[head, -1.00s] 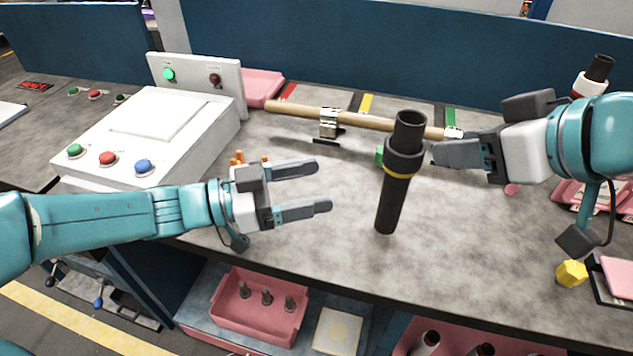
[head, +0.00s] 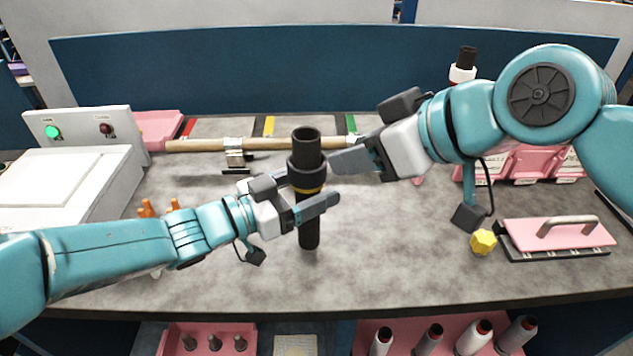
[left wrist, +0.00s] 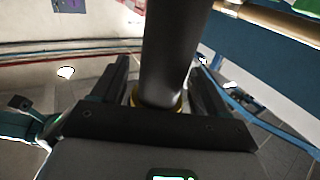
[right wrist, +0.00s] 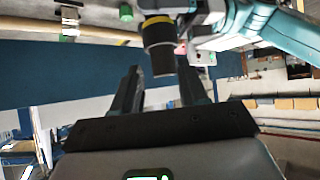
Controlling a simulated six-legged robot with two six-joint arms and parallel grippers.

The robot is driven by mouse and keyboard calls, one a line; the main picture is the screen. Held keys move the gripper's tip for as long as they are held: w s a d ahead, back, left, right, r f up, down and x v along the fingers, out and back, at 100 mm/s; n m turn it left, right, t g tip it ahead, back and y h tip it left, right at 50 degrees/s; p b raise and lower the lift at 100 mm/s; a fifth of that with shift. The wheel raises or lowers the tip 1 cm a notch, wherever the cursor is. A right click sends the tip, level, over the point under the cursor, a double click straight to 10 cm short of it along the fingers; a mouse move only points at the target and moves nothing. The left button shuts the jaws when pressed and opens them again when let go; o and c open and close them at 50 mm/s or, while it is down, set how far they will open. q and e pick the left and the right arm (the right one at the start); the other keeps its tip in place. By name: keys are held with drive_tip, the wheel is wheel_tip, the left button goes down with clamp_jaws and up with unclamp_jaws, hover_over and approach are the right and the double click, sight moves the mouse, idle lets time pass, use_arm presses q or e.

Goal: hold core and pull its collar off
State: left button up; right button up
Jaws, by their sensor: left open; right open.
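The core (head: 309,232) is a black tube, upright over the worktop; whether its lower end touches is unclear. Its collar (head: 306,170), a wider dark ring with a yellow band, sits around its upper part, with the open tube end above. My left gripper (head: 312,191) is open, its fingers on either side of the core at the collar's lower edge. In the left wrist view the core (left wrist: 172,50) runs between the fingers. My right gripper (head: 352,160) is open, just right of the collar. In the right wrist view the collar (right wrist: 158,33) is beyond the fingertips.
A wooden rod (head: 200,146) lies on a metal stand behind the core. A white button console (head: 60,185) stands left. A yellow knob (head: 482,242) and a pink plate with a handle (head: 560,235) are at right. The front middle worktop is clear.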

use_arm(q)
drive_tip(key=shift+w+d, duration=0.3)
drive_tip(key=shift+d, duration=0.3)
drive_tip(key=c, duration=1)
